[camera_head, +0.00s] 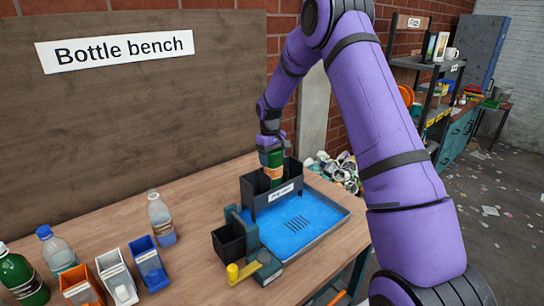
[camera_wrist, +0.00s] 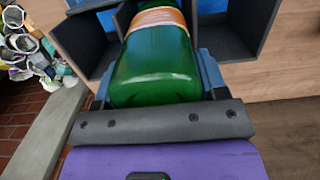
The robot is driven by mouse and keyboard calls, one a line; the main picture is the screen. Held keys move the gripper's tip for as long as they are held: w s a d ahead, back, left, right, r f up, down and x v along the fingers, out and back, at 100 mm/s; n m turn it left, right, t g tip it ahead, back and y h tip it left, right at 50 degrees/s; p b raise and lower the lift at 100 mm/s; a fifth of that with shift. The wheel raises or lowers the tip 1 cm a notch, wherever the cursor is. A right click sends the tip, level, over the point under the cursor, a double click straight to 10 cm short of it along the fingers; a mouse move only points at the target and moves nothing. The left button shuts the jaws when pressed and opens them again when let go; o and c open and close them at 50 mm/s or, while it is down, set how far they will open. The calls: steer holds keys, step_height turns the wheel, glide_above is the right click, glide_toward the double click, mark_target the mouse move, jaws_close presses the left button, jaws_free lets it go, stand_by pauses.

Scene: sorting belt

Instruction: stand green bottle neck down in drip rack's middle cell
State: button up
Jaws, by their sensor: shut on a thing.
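My gripper (camera_head: 270,152) is over the dark drip rack (camera_head: 258,207), shut on the green bottle (camera_head: 275,157). The bottle has an orange label and points down into the rack. In the wrist view the green bottle (camera_wrist: 155,72) shows its broad base towards me, with the label farther down; its neck is hidden. My gripper (camera_wrist: 157,62) has a finger on each side of it. The drip rack (camera_wrist: 262,22) shows open cells left and right of the bottle, so it is in line with the middle cell. Whether the neck touches the rack floor cannot be seen.
A blue tray (camera_head: 325,222) lies in front of the rack. A black bin (camera_head: 229,241) and a yellow-handled device (camera_head: 245,272) stand left of it. A clear bottle (camera_head: 161,220), another green bottle (camera_head: 20,278) and small bins (camera_head: 149,264) stand at the left.

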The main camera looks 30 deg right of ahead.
steer(key=o, duration=1)
steer(key=shift+o, duration=0.2)
steer(key=r, duration=1)
steer(key=shift+w+r, duration=0.4)
